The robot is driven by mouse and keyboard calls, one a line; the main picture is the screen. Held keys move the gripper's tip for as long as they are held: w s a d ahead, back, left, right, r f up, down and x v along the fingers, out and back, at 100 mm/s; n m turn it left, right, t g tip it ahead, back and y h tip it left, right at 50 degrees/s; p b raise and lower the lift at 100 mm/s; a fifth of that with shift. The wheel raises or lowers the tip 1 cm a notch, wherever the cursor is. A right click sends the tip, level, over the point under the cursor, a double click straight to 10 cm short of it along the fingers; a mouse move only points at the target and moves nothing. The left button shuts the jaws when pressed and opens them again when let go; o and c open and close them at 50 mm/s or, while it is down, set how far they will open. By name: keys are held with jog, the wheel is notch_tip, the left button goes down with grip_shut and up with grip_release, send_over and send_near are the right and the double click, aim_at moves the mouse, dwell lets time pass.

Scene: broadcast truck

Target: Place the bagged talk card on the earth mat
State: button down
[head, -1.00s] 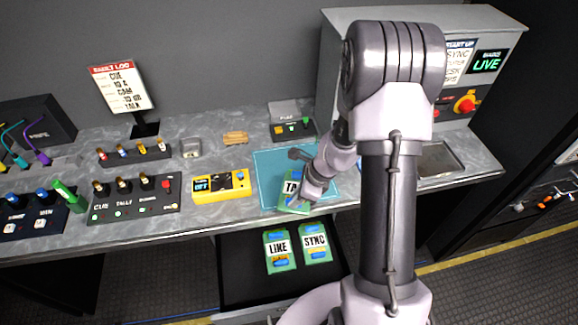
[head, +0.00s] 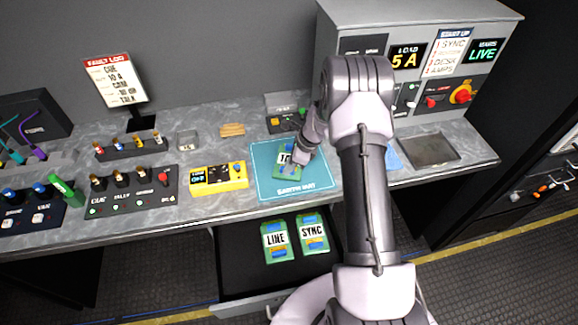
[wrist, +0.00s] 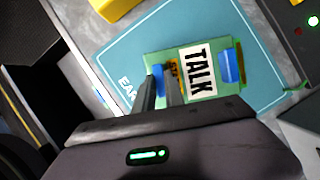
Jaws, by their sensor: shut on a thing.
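The talk card (head: 284,172) is a green board with a white label and blue parts; its TALK label is plain in the wrist view (wrist: 196,72). My gripper (head: 300,158) is shut on one end of the card, and the fingers (wrist: 163,84) cover part of that end. The earth mat (head: 264,188) is a teal sheet with a pale border line on the bench, also in the wrist view (wrist: 118,62). The card is over the mat, inside its outline. I cannot tell whether it touches the mat.
An open drawer (head: 238,268) below the bench holds a LINE card (head: 277,240) and a SYNC card (head: 313,234). A yellow meter (head: 220,178) stands left of the mat. A small dark box (head: 286,124) is behind it. A dark tray (head: 430,150) lies to the right.

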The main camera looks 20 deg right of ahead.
jog(key=c, duration=1.4)
grip_release()
